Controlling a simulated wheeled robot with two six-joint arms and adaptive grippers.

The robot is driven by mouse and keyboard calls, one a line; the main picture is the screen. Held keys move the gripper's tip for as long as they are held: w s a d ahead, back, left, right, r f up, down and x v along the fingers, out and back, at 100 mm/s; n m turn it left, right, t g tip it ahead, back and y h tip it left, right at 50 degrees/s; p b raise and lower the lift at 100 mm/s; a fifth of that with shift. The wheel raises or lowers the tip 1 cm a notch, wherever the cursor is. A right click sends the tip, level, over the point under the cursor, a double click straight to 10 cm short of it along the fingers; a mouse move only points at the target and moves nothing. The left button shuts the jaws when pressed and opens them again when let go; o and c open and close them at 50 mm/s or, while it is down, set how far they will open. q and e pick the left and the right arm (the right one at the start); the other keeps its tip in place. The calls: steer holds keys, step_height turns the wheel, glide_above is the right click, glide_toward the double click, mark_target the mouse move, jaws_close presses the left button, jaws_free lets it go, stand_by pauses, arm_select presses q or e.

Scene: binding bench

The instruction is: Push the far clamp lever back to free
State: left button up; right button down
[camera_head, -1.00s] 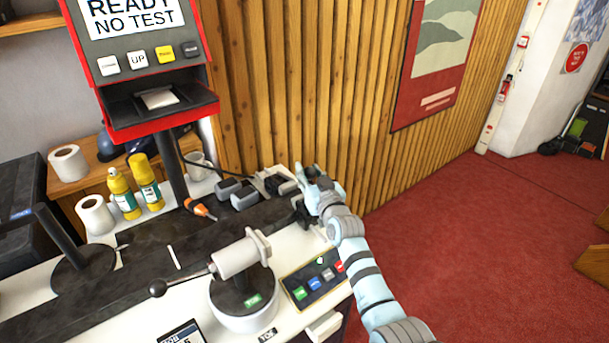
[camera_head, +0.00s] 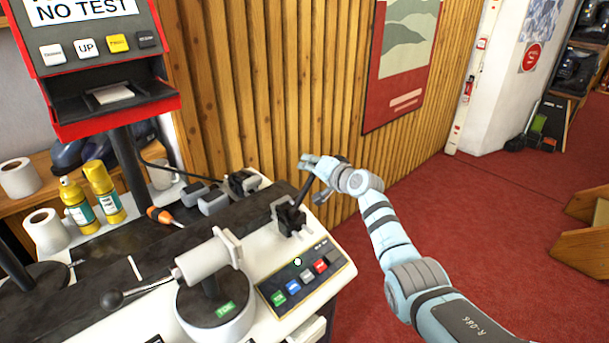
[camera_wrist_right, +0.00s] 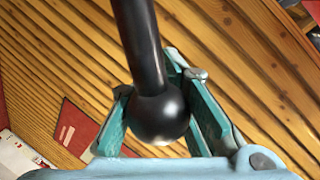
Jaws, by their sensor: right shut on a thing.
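The far clamp (camera_head: 289,219) is a dark block at the right end of the bench. Its black lever (camera_head: 299,196) rises from it and tilts to the right, up to my right gripper (camera_head: 313,180). In the right wrist view, the black lever shaft (camera_wrist_right: 139,45) ends in a round ball knob (camera_wrist_right: 158,115). The knob sits between the teal fingers of my right gripper (camera_wrist_right: 165,110), which is shut on it. My left gripper is not in view.
A panel with coloured buttons (camera_head: 332,278) lies in front of the clamp. Yellow bottles (camera_head: 102,190) stand farther left. Open red floor (camera_head: 460,235) lies to the right.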

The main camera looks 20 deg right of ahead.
arm_select(q)
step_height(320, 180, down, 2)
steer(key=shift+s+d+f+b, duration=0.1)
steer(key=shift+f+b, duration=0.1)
steer(key=shift+b, duration=0.65)
arm_select(e)
steer(key=shift+s+d+f+m, duration=0.15)
steer(key=shift+d+f+m, duration=0.35)
steer(key=shift+d+f, duration=0.1)
steer(key=shift+y, duration=0.3)
steer(key=shift+r, duration=0.1)
